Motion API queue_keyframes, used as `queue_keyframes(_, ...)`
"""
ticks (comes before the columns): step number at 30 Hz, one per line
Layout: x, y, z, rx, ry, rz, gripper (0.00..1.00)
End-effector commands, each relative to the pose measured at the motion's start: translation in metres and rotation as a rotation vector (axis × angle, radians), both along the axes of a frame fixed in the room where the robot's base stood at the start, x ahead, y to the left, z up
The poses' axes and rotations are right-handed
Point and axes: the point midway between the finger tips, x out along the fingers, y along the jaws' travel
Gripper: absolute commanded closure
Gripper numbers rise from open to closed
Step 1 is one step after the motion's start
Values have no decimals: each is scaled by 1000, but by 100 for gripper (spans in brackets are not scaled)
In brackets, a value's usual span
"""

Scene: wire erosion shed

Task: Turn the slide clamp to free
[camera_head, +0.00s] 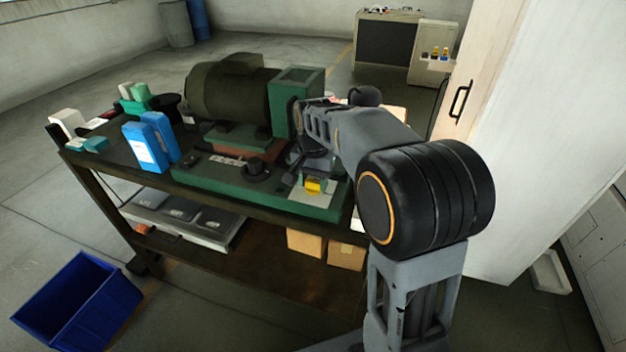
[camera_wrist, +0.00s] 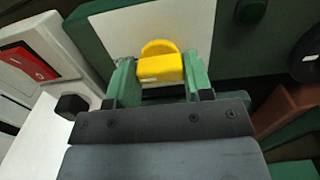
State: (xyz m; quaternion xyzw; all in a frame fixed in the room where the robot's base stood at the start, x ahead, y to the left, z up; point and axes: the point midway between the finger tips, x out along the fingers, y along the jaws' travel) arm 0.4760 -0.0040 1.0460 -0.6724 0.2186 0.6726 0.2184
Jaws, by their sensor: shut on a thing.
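The slide clamp is a small yellow knob (camera_head: 313,186) on a pale plate at the front right of the green machine base. In the wrist view the yellow knob (camera_wrist: 160,68) sits between the green fingertips of my gripper (camera_wrist: 160,80). The fingers are shut on it, one on each side. A short white mark shows on the knob's near face. In the head view my arm hides part of the machine above the knob, and the fingertips (camera_head: 312,180) are hard to make out.
A dark motor (camera_head: 232,90) and a green housing (camera_head: 298,98) stand behind on the green base (camera_head: 230,188). Blue boxes (camera_head: 146,147) stand at the bench's left. A white cabinet (camera_head: 530,130) rises at right. A blue bin (camera_head: 78,300) is on the floor.

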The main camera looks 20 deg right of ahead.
Motion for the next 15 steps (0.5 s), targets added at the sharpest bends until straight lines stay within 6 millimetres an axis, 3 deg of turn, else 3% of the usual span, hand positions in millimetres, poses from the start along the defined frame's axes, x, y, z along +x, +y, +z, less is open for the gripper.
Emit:
queue_keyframes(3, 0, 0, 0, 1, -1, 0, 77)
queue_keyframes(15, 0, 0, 1, 1, -1, 107, 77)
